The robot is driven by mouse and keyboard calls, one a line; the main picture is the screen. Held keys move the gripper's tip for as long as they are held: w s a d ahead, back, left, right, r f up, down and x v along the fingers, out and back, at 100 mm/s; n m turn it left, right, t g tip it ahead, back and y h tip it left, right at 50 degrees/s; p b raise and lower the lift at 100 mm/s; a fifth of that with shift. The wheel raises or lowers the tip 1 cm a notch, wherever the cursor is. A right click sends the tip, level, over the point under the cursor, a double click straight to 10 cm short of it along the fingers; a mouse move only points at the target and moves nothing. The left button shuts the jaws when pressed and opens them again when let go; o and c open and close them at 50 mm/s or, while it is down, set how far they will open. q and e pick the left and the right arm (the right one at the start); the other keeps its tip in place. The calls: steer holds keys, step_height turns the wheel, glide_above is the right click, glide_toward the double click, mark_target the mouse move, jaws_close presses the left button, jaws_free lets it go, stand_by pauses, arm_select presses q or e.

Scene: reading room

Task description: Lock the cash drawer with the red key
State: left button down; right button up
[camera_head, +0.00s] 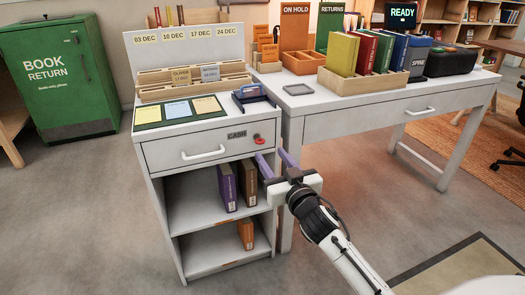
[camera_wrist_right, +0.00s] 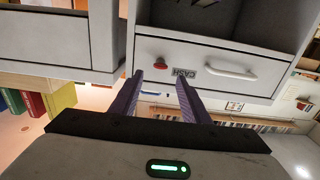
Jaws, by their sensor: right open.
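The white cash drawer (camera_head: 170,153) is at the top of the small white cabinet and looks shut, with a CASH label (camera_head: 236,134) and a bar handle (camera_head: 203,153). The red key (camera_head: 260,140) is at the right end of the drawer front; whether it is turned I cannot tell. My right gripper (camera_head: 274,157) is open and empty, its purple fingers just below and right of the key, pointing at the cabinet. In the right wrist view, upside down, the red key (camera_wrist_right: 160,66) shows between the fingertips (camera_wrist_right: 159,78), apart from them. My left gripper is out of view.
A white desk (camera_head: 345,125) with a book crate (camera_head: 362,88) adjoins the cabinet on the right. Open shelves (camera_head: 203,188) below the drawer hold several books. A trays-and-cards organizer (camera_head: 195,84) stands on top. Floor in front is clear.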

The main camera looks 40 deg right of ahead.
mark_target(262, 144)
arm_select(q)
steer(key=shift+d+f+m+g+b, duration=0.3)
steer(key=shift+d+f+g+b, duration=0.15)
steer(key=shift+b, duration=0.35)
arm_select(e)
steer(key=x, duration=0.7)
steer(key=shift+w, duration=0.3)
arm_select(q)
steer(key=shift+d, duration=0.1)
arm_select(e)
steer(key=c, duration=1.1)
steer(key=shift+o, duration=0.2)
